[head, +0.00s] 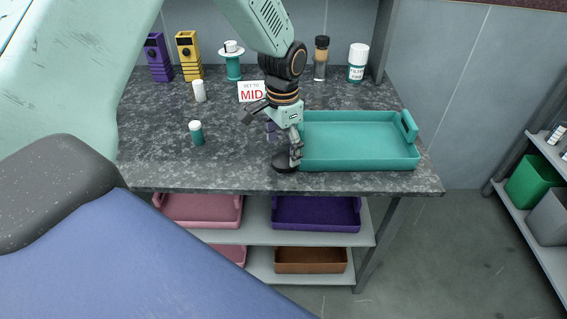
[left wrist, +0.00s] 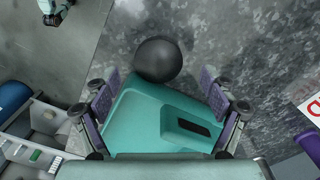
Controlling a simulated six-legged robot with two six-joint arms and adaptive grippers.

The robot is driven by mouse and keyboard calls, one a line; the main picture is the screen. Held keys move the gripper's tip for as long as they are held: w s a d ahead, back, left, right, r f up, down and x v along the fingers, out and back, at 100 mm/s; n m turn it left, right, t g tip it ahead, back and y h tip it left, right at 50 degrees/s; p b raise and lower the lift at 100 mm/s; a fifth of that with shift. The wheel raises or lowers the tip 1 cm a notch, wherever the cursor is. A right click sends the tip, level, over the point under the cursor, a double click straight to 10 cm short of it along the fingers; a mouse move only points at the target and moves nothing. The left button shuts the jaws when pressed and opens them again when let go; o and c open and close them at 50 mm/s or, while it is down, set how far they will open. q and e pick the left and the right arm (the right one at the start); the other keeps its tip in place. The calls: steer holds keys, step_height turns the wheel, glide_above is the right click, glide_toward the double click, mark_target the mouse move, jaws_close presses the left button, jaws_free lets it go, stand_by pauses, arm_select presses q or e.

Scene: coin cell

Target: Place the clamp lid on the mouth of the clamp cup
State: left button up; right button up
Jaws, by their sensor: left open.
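A dark round, smooth piece (head: 284,163) lies at the counter's front edge, left of the teal tray's near corner. It also shows as a dark dome (left wrist: 158,58) in the left wrist view; I cannot tell for sure whether it is the clamp lid. My left gripper (head: 294,156) is low over the counter beside it. A purple piece (head: 270,128), perhaps the clamp cup, stands partly hidden behind my left gripper; purple (left wrist: 309,146) shows at the wrist view's right edge. My right gripper is not in view.
A teal tray (head: 359,159) stands close right of my left gripper. A MID sign (head: 251,92), a teal vial (head: 196,133) and a white vial (head: 199,91) stand left. A teal stand (head: 233,68) and bottles line the back. The front left counter is clear.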

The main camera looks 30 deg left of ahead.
mark_target(284, 157)
arm_select(q)
step_height(284, 157, down, 3)
steer(key=shift+d, duration=0.1)
steer(key=shift+w+f, duration=0.1)
steer(key=shift+f, duration=0.1)
steer(key=shift+s+r, duration=0.2)
steer(key=c, duration=0.3)
steer(key=shift+w+f, duration=0.1)
steer(key=shift+w, duration=0.05)
steer(key=c, duration=1)
steer(key=shift+o, duration=0.2)
